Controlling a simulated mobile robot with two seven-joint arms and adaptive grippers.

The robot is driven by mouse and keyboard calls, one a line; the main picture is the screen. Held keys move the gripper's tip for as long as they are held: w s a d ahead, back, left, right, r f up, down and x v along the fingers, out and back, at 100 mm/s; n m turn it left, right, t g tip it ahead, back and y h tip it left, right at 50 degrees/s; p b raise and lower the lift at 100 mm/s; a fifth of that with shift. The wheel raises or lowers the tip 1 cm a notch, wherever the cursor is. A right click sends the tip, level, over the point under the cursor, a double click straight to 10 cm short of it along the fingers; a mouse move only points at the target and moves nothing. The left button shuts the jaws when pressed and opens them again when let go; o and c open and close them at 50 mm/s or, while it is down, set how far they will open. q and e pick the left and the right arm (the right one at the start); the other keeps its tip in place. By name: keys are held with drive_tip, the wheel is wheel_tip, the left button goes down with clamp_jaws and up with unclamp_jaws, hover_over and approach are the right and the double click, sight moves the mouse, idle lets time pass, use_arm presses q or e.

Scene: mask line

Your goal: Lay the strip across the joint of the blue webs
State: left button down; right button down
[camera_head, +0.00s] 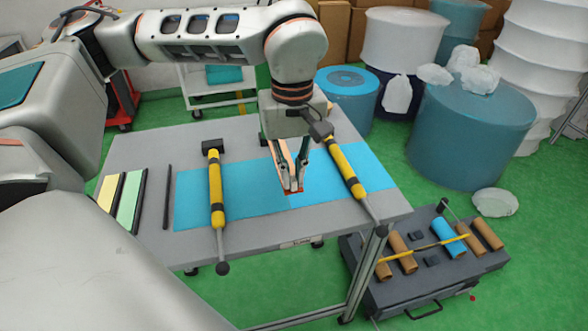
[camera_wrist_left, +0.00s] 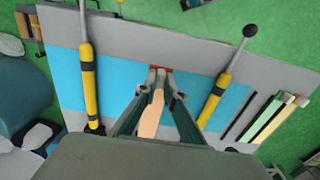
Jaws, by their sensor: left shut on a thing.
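Two blue webs lie flat on the grey table, a darker left one (camera_head: 190,205) and a lighter right one (camera_head: 325,180); in the left wrist view the lighter web (camera_wrist_left: 115,85) is left and the darker one (camera_wrist_left: 232,105) right. Their joint is near mid-table, partly hidden by my gripper. My left gripper (camera_head: 292,188) points down there, shut on a narrow peach strip (camera_wrist_left: 152,115) that shows between its fingers. A red-orange edge (camera_wrist_left: 160,69) shows at the fingertips. I cannot tell whether the strip touches the webs. My right gripper is out of view.
Yellow-and-black bars (camera_head: 216,190) and (camera_head: 345,168) lie across the webs on either side of the gripper. A cream strip (camera_head: 107,193), a green strip (camera_head: 130,200) and a dark rod (camera_head: 167,197) are at the table's left. Rolls on a low cart (camera_head: 425,290) stand front right.

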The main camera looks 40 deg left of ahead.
sight(293, 189)
use_arm(q)
drive_tip(key=shift+f+b, duration=0.75)
drive_tip(key=shift+f, duration=0.55)
drive_tip(key=shift+f+b, duration=0.35)
drive_tip(key=shift+f, duration=0.6)
drive_tip(key=shift+f+b, duration=0.6)
drive_tip(key=shift+f, duration=0.95)
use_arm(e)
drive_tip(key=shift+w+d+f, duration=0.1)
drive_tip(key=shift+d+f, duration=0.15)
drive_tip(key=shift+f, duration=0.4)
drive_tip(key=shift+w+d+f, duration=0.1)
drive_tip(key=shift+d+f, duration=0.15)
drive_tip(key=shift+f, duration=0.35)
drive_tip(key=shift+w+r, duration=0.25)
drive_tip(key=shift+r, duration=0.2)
use_arm(q)
drive_tip(key=shift+f, duration=0.3)
drive_tip(key=c, duration=2)
unclamp_jaws()
drive_tip(key=shift+c, duration=0.2)
